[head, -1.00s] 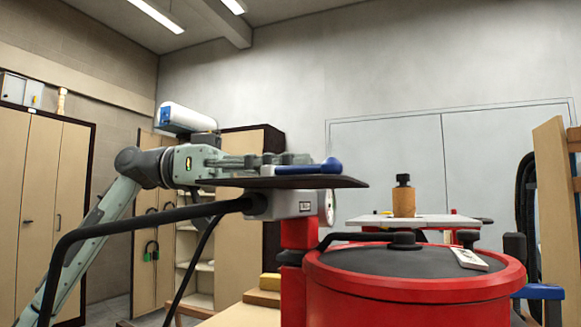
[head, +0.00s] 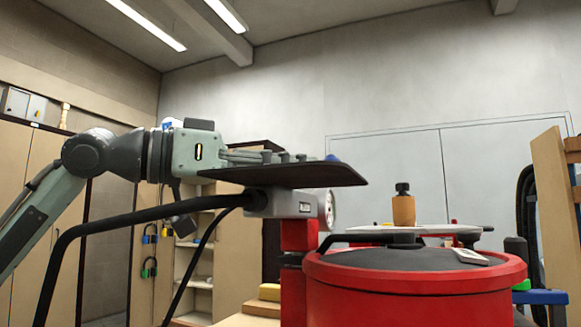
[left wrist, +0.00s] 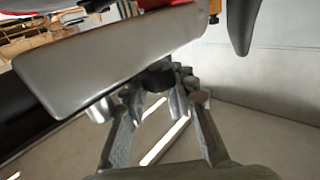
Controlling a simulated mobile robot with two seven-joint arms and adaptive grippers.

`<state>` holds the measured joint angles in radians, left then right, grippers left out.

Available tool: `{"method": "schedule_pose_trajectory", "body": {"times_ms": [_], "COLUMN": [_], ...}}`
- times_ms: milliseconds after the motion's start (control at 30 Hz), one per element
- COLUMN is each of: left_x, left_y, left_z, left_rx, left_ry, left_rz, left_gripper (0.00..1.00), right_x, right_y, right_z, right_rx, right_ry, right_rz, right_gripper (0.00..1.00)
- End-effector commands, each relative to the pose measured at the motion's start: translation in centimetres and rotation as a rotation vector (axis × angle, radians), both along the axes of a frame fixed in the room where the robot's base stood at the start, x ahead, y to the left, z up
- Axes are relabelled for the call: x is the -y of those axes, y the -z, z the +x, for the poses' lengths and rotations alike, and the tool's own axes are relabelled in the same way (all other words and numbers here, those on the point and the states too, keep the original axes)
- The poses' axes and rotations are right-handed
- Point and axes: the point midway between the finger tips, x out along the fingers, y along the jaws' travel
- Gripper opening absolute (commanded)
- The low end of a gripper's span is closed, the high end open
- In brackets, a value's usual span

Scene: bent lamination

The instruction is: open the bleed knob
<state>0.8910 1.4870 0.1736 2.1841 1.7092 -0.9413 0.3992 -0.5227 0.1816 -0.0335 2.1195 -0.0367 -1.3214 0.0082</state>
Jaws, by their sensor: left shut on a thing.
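My left gripper (head: 285,157) is at a dark plate (head: 290,176) beside the red pot. Its fingers reach right along the plate, whose edge hides their lower part. In the left wrist view the two grey fingers of my left gripper (left wrist: 160,92) close around a small dark round knob (left wrist: 160,75), which looks like the bleed knob. It sits against a pale, smooth block (left wrist: 105,60). The fingertips partly hide the knob, and its turn position cannot be told. My right gripper is not in view.
The red pot (head: 400,307) with a dark lid stands at front right. A grey box with a gauge (head: 328,208) is under the plate. A black bent bar (head: 130,218) crosses the lower left. A wooden bottle (head: 403,208) stands behind the pot. Tall cabinets line the back left.

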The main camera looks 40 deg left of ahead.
Motion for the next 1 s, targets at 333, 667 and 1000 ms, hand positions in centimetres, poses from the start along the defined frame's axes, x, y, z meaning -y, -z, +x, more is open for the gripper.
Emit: {"method": "schedule_pose_trajectory", "body": {"times_ms": [333,667,1000], "left_x": [-0.01,-0.01,0.19], "left_y": [-0.02,0.00,0.09], "left_z": [0.00,0.00,-0.09], "left_rx": [0.000,0.000,-0.002], "left_ry": [-0.039,-0.038,-0.034], "left_rz": [-0.001,-0.001,0.001], "left_gripper": [0.00,0.38,0.50], "right_x": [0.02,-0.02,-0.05], "right_y": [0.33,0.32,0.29], "right_z": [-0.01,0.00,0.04], "right_rx": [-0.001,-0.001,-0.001], "right_ry": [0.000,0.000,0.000], "right_rz": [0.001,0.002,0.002], "right_gripper": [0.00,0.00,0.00]}}
